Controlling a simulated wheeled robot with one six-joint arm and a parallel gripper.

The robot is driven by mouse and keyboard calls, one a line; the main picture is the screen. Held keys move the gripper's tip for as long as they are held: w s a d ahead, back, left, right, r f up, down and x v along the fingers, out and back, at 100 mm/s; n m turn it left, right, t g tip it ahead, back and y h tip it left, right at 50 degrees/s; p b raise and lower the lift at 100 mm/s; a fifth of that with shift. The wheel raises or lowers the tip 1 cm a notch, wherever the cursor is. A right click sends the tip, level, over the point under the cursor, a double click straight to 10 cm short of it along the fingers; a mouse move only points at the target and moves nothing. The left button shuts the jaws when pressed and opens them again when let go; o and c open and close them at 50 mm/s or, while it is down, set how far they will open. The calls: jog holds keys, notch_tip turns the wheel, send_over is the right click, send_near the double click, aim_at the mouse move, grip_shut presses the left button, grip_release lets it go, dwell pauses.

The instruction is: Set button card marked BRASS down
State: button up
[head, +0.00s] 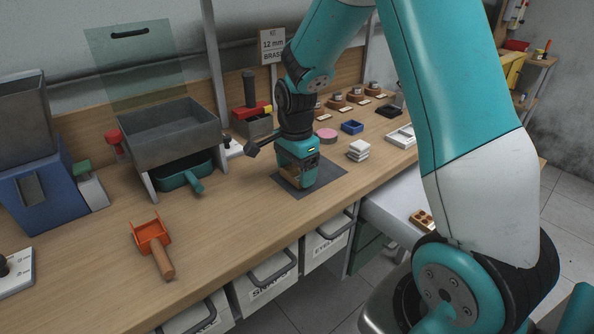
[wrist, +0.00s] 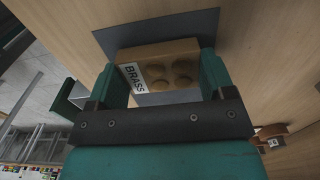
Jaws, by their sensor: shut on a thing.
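The button card marked BRASS (wrist: 165,58) is a tan card with several round bumps and a white BRASS label. My gripper (wrist: 165,75) is shut on it, a green finger at each side. A dark grey mat (head: 328,188) lies under the gripper near the front edge of the bench; it also shows behind the card in the wrist view (wrist: 205,20). In the head view my gripper (head: 292,182) is low over the mat and hides most of the card. I cannot tell whether the card touches the mat.
An orange scoop (head: 153,240) lies left on the bench, near a grey hopper (head: 165,130) with a green scoop (head: 185,178) under it. Right of the mat are white stacked pieces (head: 359,150), a blue tray (head: 351,127) and a pink disc (head: 326,135). Labelled drawers (head: 268,278) sit below.

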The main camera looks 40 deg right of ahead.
aim_at(296, 172)
jog(key=shift+f, duration=0.2)
jog(key=shift+f, duration=0.2)
jog(key=o, duration=0.9)
jog(key=shift+r, duration=0.1)
notch_tip(296, 172, up, 12)
jog(key=s+a+r+n+y, duration=0.2)
jog(key=s+a+n, duration=0.8)
jog(key=s+n, duration=0.1)
jog(key=s+a+r+n+y, duration=0.2)
jog(key=s+a+n, duration=0.8)
jog(key=n, duration=0.3)
jog(key=shift+s+n+p, duration=0.4)
jog(key=shift+s, duration=0.2)
